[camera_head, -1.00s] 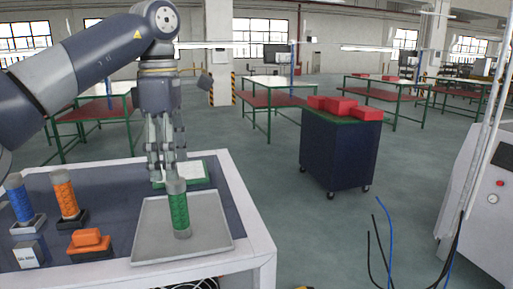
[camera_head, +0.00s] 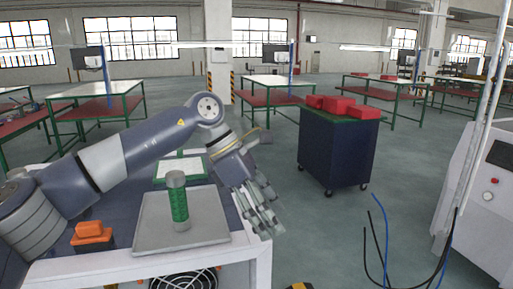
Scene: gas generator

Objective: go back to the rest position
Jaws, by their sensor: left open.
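My left gripper (camera_head: 262,208) is open and empty. It hangs tilted down at the right edge of the workbench (camera_head: 262,250), to the right of the grey tray (camera_head: 208,228). My left arm reaches across the bench from the left and covers much of its left part. A green cylinder with grey ends (camera_head: 179,203) stands upright on the tray, apart from the gripper. My right gripper is not in view.
An orange block on a dark base (camera_head: 90,233) sits left of the tray. A green-framed white panel (camera_head: 182,168) lies behind it. A dark wheeled cabinet (camera_head: 338,150) with red boxes stands to the right. Cables (camera_head: 385,245) hang by a white machine (camera_head: 480,210). Open floor lies between.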

